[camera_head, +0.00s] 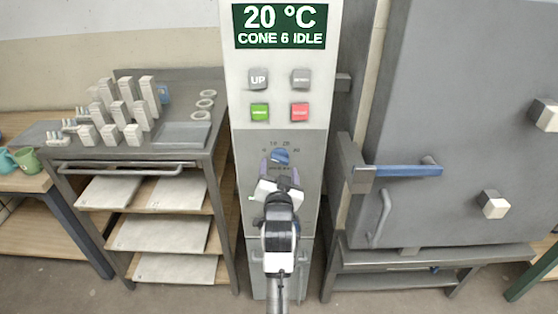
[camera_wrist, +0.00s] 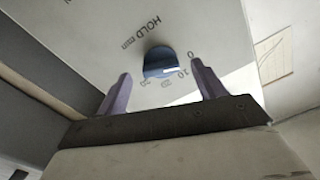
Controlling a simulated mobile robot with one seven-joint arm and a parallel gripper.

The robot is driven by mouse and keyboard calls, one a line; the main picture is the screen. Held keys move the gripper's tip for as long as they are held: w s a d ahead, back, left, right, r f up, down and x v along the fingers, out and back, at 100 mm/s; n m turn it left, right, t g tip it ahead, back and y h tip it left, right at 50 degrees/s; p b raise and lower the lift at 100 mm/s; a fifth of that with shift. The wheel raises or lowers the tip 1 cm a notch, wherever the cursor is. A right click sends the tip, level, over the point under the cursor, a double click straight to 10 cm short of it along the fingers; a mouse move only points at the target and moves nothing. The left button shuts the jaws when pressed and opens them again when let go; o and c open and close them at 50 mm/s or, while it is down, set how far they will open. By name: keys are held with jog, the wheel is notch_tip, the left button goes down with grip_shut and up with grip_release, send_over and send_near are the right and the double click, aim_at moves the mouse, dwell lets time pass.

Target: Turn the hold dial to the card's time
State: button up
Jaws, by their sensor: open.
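The hold dial (camera_head: 281,156) is a blue knob low on the grey control column. In the wrist view the dial (camera_wrist: 158,62) shows beside the lettering "HOLD min" and a scale with 0 and 10; the further marks are small and blurred. I cannot tell which mark it points at. My gripper (camera_wrist: 160,68) is open, its two purple fingers apart, one toward each side of the dial, with no clear contact. In the head view my gripper (camera_head: 280,172) is just below the dial and covers the panel beneath it. I cannot make out a card with a time.
The column's display (camera_head: 280,26) reads "20 °C CONE 6 IDLE". Grey, green (camera_head: 260,111) and red (camera_head: 300,112) buttons sit above the dial. A rack (camera_head: 190,73) with pale blocks stands left. A large grey kiln door (camera_head: 460,130) with a blue-handled latch (camera_head: 405,170) stands right.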

aim_at(280, 158)
jog(key=shift+w, duration=1.4)
jog(key=c, duration=1)
